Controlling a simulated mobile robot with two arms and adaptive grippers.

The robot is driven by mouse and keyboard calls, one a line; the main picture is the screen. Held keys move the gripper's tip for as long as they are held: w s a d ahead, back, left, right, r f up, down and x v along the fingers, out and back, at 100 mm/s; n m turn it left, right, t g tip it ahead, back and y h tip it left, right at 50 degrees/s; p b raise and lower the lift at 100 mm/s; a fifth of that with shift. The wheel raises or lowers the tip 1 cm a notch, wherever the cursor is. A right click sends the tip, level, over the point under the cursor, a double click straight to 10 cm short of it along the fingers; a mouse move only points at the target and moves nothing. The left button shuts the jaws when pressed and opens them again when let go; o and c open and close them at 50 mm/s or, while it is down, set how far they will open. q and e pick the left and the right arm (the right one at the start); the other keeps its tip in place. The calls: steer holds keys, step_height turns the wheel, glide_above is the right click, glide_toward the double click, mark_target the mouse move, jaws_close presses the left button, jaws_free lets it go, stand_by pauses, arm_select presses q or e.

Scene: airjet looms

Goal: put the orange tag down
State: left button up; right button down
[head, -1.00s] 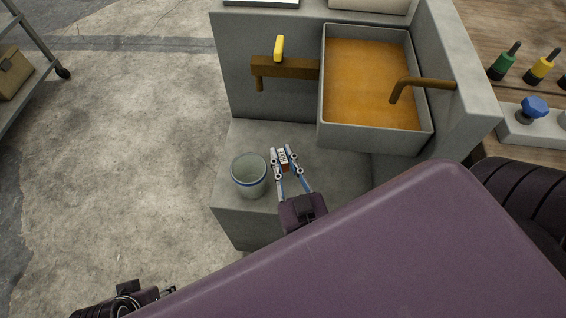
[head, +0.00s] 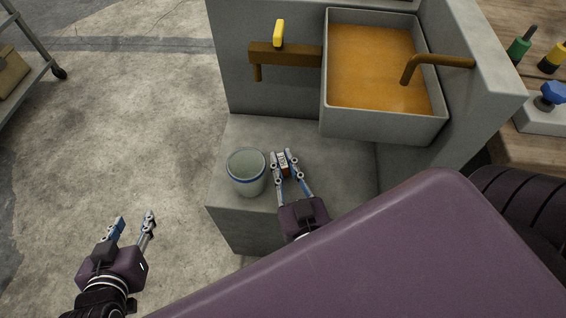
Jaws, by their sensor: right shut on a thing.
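The orange tag (head: 283,166) is a small orange and white piece between the fingertips of my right gripper (head: 284,158). My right gripper is shut on it, over the grey ledge (head: 343,172), just right of a white cup with a blue band. I cannot tell whether the tag touches the ledge. The fingers hide part of the tag. My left gripper (head: 134,221) is open and empty over the concrete floor at the lower left.
The cup (head: 246,187) stands on the ledge close to my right gripper. A grey basin with orange liquid (head: 375,70) is behind, with a brown pipe bearing a yellow handle (head: 279,33) at its left. The ledge is clear right of the gripper.

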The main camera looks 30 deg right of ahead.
steer(key=shift+f, duration=0.15)
steer(key=c, duration=1.8)
jaws_free()
steer(key=shift+c, duration=0.2)
